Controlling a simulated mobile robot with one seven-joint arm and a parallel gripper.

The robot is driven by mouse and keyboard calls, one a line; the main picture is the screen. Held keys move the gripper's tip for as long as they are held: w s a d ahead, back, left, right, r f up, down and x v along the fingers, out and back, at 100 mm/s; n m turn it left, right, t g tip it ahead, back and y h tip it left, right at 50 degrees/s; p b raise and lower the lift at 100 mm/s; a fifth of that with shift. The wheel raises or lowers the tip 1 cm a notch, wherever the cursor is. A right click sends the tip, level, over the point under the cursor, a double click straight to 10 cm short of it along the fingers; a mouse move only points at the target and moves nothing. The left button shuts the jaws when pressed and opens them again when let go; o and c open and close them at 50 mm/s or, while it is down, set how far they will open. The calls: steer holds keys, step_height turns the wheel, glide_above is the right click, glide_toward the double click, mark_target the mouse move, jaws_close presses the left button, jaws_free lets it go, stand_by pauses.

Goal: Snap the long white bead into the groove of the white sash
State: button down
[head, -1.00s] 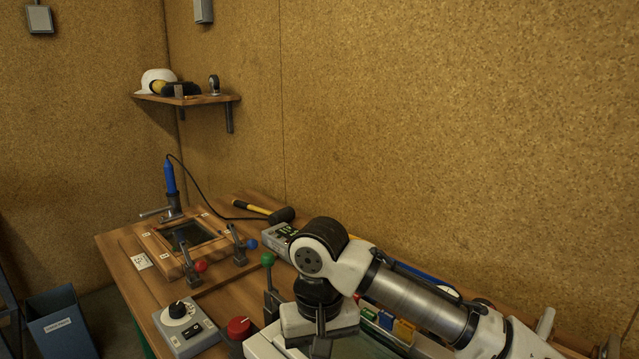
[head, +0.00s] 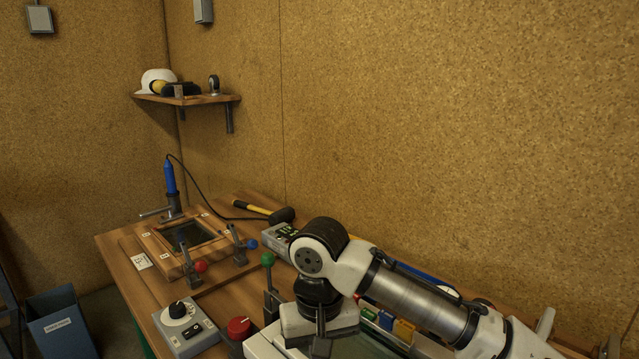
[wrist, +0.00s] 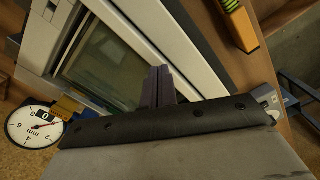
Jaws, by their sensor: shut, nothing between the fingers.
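The white sash (head: 262,347) is at the bottom of the head view, partly cut off and partly behind my arm. In the wrist view its white frame (wrist: 188,48) runs diagonally beside dark greenish glass (wrist: 105,55). Long pale lines run along this frame, but I cannot tell the white bead or the groove apart from it. My gripper (wrist: 157,88) is shut and empty, its dark fingertips together over the inner edge of the frame and the glass. Contact with the sash cannot be judged. In the head view the gripper (head: 321,347) points down over the sash.
A green-knobbed clamp (head: 267,260) and a red knob (head: 239,327) stand left of my gripper. A control box (head: 184,325) and a wooden frame jig (head: 187,238) are farther left. A round dial gauge (wrist: 35,126) shows in the wrist view.

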steer(key=shift+f+b, duration=0.4)
steer(key=shift+f, duration=0.45)
stand_by(0.6)
step_height(320, 180, up, 7)
steer(key=p, duration=0.7)
stand_by(0.4)
